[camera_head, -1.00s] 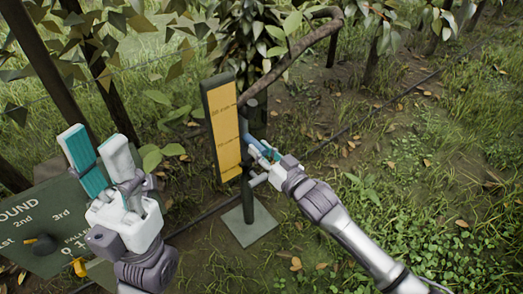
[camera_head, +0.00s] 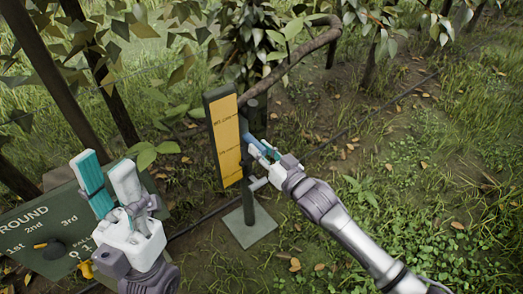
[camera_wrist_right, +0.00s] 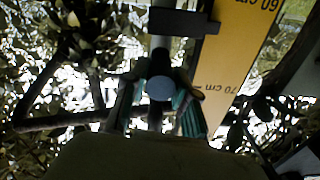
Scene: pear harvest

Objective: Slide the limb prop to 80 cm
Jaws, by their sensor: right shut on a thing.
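The limb prop has a dark post on a flat square base plate (camera_head: 250,230), with a yellow scale board (camera_head: 226,140) beside the post. A curved brown limb (camera_head: 300,58) passes near the post's top; contact is unclear. My right gripper (camera_head: 258,145) is shut on the prop's blue handle (camera_head: 251,141). The wrist view shows the handle's round end (camera_wrist_right: 160,88) between teal finger pads. There the scale (camera_wrist_right: 238,65) appears upside down, with 60 cm and 70 cm marks readable. My left gripper (camera_head: 106,176) is open and empty, left of the prop.
A dark green sign (camera_head: 40,225) with white lettering stands at the lower left behind my left gripper. A thin dark hose (camera_head: 335,138) runs across the ground. Trunks and leafy branches fill the back. Low grass and bare soil lie right of the prop.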

